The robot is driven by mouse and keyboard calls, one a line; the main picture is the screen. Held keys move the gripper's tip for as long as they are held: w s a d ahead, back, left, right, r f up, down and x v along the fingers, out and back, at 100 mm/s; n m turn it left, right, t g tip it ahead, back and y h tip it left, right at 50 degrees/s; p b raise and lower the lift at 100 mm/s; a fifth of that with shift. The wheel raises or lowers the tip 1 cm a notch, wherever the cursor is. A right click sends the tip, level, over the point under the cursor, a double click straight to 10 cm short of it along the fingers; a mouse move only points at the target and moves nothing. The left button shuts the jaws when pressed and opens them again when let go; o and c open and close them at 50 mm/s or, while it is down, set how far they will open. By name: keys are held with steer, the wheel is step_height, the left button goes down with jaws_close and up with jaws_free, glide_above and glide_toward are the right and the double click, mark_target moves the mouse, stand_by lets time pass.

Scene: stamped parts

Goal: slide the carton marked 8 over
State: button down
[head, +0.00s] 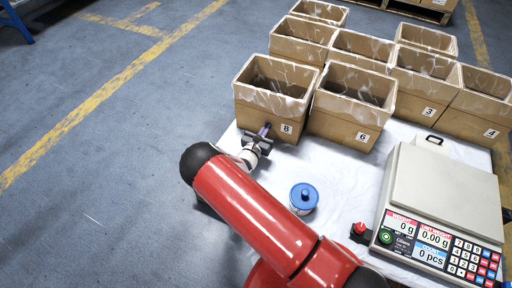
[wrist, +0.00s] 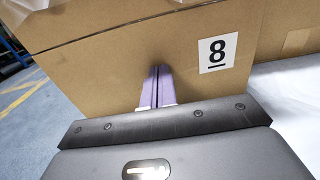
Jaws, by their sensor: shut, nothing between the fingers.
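The carton marked 8 (head: 268,108) is an open brown cardboard box at the left front of the group of cartons, on the white table. In the wrist view its front wall (wrist: 110,75) fills most of the picture, with the 8 label right of centre. My gripper (head: 264,131) is at the front of this carton, near its lower wall and left of the label. In the wrist view the purple fingers (wrist: 156,88) are together and empty, pointing at the wall. I cannot tell whether the tips touch it.
The carton marked 6 (head: 341,125) stands close on the right, with several more cartons behind. A blue-lidded jar (head: 304,198) and a counting scale (head: 443,195) stand on the white table (head: 345,180). Open floor lies to the left.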

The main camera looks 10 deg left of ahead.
steer(key=b+x, duration=0.2)
steer(key=x, duration=0.6)
steer(key=shift+w+d+f, duration=0.2)
steer(key=shift+w, duration=0.1)
steer(key=shift+w+d+r+b, duration=0.15)
steer(key=shift+w+b, duration=0.15)
steer(key=shift+w, duration=0.15)
